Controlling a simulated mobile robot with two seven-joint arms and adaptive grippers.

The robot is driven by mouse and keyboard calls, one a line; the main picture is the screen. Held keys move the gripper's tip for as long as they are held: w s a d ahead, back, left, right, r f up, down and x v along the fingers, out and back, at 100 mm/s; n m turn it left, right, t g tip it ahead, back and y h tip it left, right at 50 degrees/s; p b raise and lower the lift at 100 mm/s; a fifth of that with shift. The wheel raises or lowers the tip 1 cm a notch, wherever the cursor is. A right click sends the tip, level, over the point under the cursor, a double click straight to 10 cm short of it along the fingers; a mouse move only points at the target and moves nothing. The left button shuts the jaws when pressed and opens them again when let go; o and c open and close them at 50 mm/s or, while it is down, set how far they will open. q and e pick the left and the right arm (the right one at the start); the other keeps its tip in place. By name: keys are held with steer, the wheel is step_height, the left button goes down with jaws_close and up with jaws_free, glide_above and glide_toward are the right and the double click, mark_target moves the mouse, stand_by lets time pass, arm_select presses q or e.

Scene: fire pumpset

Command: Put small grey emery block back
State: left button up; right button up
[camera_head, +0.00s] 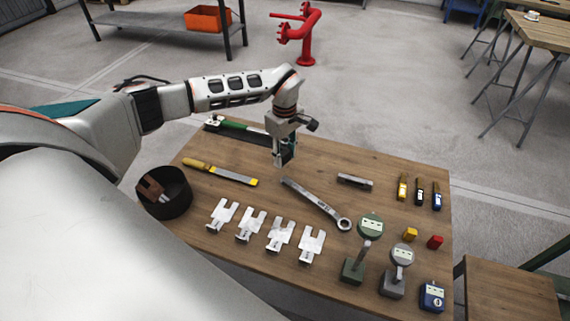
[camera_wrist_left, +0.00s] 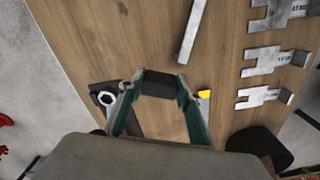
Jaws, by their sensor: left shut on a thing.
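My left gripper (camera_head: 284,157) is above the wooden table (camera_head: 300,160), near its back edge, pointing down. In the left wrist view, its green-sided fingers are shut on a small dark grey block (camera_wrist_left: 168,80), the emery block, held between the fingertips. In the head view the fingers mostly hide the block. The gripper is between the green-handled tool (camera_head: 240,128) and the upper end of the long wrench (camera_head: 316,203). My right gripper is not in view.
A yellow-handled file (camera_head: 220,173) and black pot (camera_head: 165,198) are at left. Several metal shims (camera_head: 280,233) lie along the front. A grey bar (camera_head: 354,181), dial gauges (camera_head: 370,227) and small coloured blocks (camera_head: 435,242) are at right. Bare wood is right of the gripper.

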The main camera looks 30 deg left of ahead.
mark_target(285, 163)
arm_select(q)
step_height(285, 163, down, 4)
steer(key=shift+s+r, duration=0.1)
steer(key=shift+r, duration=0.05)
steer(key=shift+f, duration=0.25)
steer(key=shift+b, duration=0.3)
steer(key=o, duration=1.1)
steer(key=shift+f, duration=0.1)
steer(key=shift+o, duration=0.2)
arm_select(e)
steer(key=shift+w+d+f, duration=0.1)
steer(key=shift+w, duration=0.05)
